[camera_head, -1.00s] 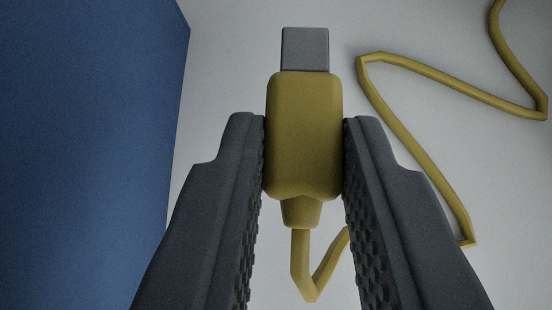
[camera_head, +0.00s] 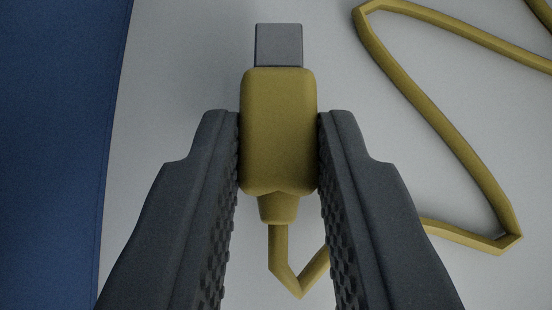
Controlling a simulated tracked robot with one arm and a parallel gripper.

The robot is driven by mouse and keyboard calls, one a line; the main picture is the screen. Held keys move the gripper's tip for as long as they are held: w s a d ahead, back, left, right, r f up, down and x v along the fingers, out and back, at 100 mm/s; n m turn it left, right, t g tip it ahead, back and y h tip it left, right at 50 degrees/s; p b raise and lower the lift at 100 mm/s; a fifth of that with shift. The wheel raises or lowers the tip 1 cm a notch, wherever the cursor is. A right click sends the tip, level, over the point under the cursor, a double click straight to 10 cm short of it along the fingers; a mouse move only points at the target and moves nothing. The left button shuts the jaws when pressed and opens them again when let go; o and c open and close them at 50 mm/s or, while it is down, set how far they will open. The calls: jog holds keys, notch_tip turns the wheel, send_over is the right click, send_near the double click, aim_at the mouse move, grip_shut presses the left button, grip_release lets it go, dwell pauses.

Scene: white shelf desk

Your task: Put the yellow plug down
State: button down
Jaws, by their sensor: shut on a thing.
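The yellow plug (camera_head: 278,130) has a yellow body with a grey metal tip that points to the top of the picture. My gripper (camera_head: 278,150) is shut on the sides of its body, one finger on the left and one on the right. The plug's yellow cable (camera_head: 430,115) leaves its lower end, bends, passes behind the right finger and zigzags over the surface at the right. I cannot tell for sure whether the plug touches the surface below it.
A large blue object (camera_head: 55,130) fills the left side of the picture. The pale grey surface (camera_head: 180,60) around the plug is clear between the blue object and the cable, apart from my fingers.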

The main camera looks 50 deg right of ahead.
jog(key=shift+f+b, duration=0.4)
jog(key=c, duration=1.3)
grip_release()
jog(key=shift+o, duration=0.2)
jog(key=shift+r+p, duration=0.7)
jog(key=shift+p, duration=0.3)
jog(key=b+v, duration=0.4)
jog(key=v, duration=0.8)
jog(key=s+a+r+n+t+y, duration=0.2)
jog(key=s+a+r+n+t, duration=0.1)
jog(key=a, duration=0.7)
jog(key=s+a+r+n+t+y, duration=0.3)
jog(key=a+r, duration=0.2)
jog(key=a, duration=0.4)
jog(key=s+a+r+n+t+y, duration=0.2)
jog(key=a+r+n+t, duration=0.1)
jog(key=a, duration=0.7)
jog(key=shift+s+a+r+n+y, duration=0.3)
jog(key=shift+s+r+n, duration=0.15)
jog(key=shift+r, duration=0.3)
jog(key=shift+f, duration=0.1)
